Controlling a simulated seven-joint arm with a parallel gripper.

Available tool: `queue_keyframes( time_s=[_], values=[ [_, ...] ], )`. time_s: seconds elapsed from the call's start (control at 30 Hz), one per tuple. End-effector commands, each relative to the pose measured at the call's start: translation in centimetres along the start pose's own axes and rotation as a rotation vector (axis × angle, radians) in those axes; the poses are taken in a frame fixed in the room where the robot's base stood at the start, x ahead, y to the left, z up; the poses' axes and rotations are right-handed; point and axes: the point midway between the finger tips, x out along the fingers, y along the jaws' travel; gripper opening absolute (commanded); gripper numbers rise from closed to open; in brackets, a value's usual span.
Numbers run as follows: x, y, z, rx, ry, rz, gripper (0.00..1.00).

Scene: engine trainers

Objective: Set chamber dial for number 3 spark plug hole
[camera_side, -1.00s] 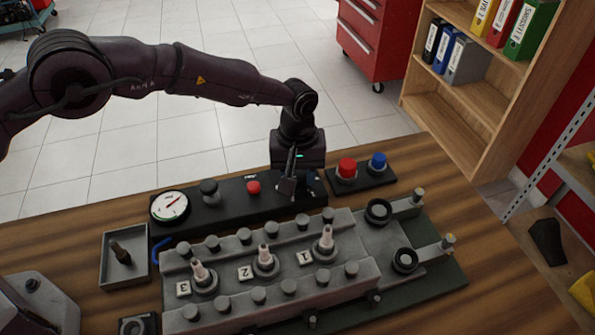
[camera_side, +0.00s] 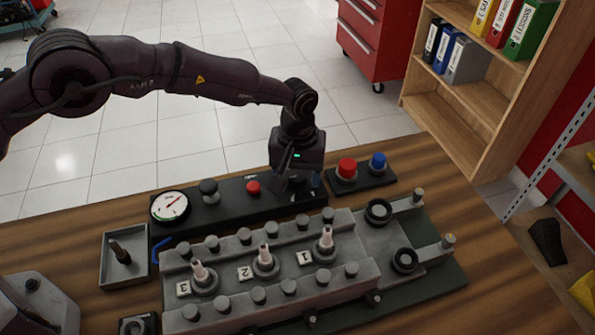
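My gripper (camera_side: 295,188) points down at the right end of a black control panel (camera_side: 232,202) behind the engine head. A small dark part with a pale mark shows under the fingers. It may be the chamber dial, but the fingers hide most of it and its setting cannot be read. I cannot tell whether the fingers grip it. The grey engine head (camera_side: 240,299) has three upright spark plugs. The number 3 spark plug (camera_side: 200,275) is at the left by its "3" label (camera_side: 183,288). Plugs 2 (camera_side: 264,257) and 1 (camera_side: 325,240) stand to its right.
The panel carries a round gauge (camera_side: 170,207), a dark knob (camera_side: 209,190) and a red button (camera_side: 253,187). Right of my gripper, a separate box holds larger red (camera_side: 347,168) and blue (camera_side: 378,160) buttons. A grey tray (camera_side: 109,276) with a dark tool lies left.

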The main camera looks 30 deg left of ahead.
Motion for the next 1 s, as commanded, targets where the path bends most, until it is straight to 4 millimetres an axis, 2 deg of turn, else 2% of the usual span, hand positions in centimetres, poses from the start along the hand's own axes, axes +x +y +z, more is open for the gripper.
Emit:
queue_keyframes(
  time_s=[0.23,0.37,0.47,0.8,1.0],
  values=[
    [0.0,0.0,0.0,-0.001,0.0,0.0,0.62],
    [-0.9,0.0,-0.1,-0.001,0.002,0.002,0.62],
    [-2.5,0.0,0.0,-0.001,0.002,0.002,0.62],
    [-9.9,0.0,0.0,0.0,0.003,0.003,0.62],
    [-12.3,0.0,0.0,0.0,0.002,0.001,0.62]
  ],
)
